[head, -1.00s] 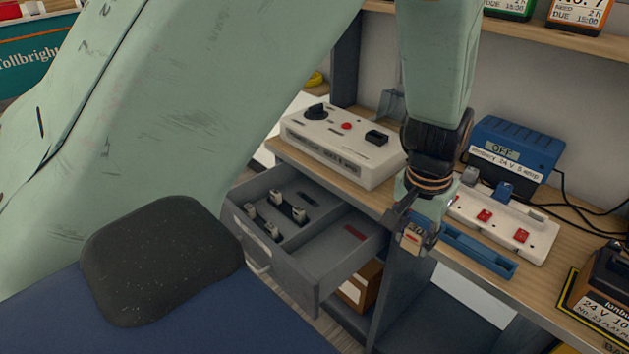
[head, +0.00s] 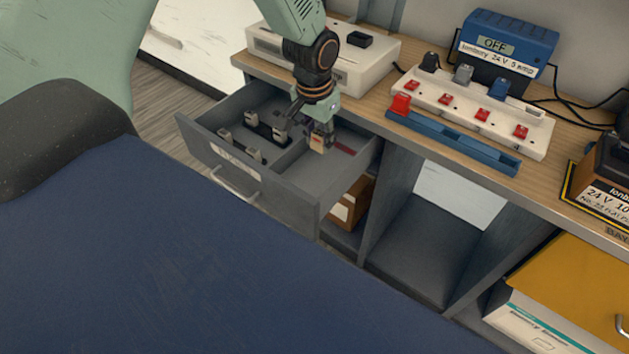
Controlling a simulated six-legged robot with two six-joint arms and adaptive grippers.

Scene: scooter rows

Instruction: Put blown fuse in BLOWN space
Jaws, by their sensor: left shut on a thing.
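My left gripper (head: 304,136) is shut on a small cream fuse (head: 318,144) and holds it over the open grey drawer (head: 262,208). The fuse hangs over the right-hand compartment (head: 318,172), near the divider, apart from the floor as far as I can see. A red label (head: 345,150) lies toward the back of that compartment, partly behind the gripper; its words are too small to read. My right gripper is not in view.
On the bench are a white tester box (head: 375,52), a white strip with red switches (head: 482,108), a blue tray (head: 455,145) with a red piece (head: 400,104) at its left end, and a blue charger (head: 508,42). The drawer's right compartment looks otherwise empty.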

